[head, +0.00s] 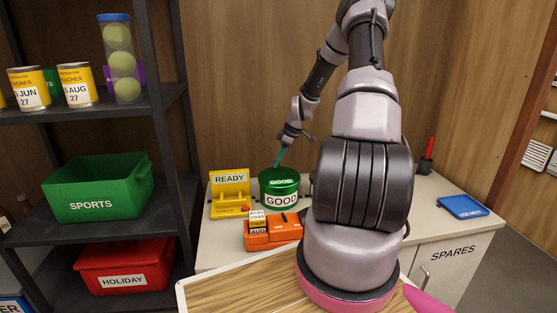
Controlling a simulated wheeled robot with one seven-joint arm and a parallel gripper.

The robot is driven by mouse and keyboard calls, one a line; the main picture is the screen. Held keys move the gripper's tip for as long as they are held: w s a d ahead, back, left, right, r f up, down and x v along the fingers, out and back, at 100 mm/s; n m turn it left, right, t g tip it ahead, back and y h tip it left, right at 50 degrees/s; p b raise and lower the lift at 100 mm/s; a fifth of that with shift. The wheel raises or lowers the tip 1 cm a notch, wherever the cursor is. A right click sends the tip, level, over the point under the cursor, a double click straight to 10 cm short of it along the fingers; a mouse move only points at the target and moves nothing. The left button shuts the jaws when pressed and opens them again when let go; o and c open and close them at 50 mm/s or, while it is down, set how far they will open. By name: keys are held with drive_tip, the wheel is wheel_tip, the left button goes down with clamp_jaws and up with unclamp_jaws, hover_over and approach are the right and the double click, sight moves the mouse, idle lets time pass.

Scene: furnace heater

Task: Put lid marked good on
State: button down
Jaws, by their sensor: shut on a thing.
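A green canister (270,201) with a white GOOD label stands on the counter. A green lid (281,182) marked GOOD is at the canister's top, lined up over it. I cannot tell whether the lid is fully seated or slightly raised. My gripper (278,163) reaches down from above and is shut on the lid's top. The grip itself is small and partly hidden in this view.
A yellow READY stand (230,180) is left of the canister, and an orange date block (259,236) is in front. A blue tray (461,207) lies at the right. My arm hides some counter. Shelves with a green SPORTS bin (95,188) stand left.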

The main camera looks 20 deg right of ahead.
drive_tip(key=shift+f, duration=0.7)
drive_tip(key=c, duration=0.6)
unclamp_jaws()
drive_tip(key=v, duration=1)
drive_tip(key=shift+r, duration=0.35)
drive_tip(key=shift+s+d, duration=0.1)
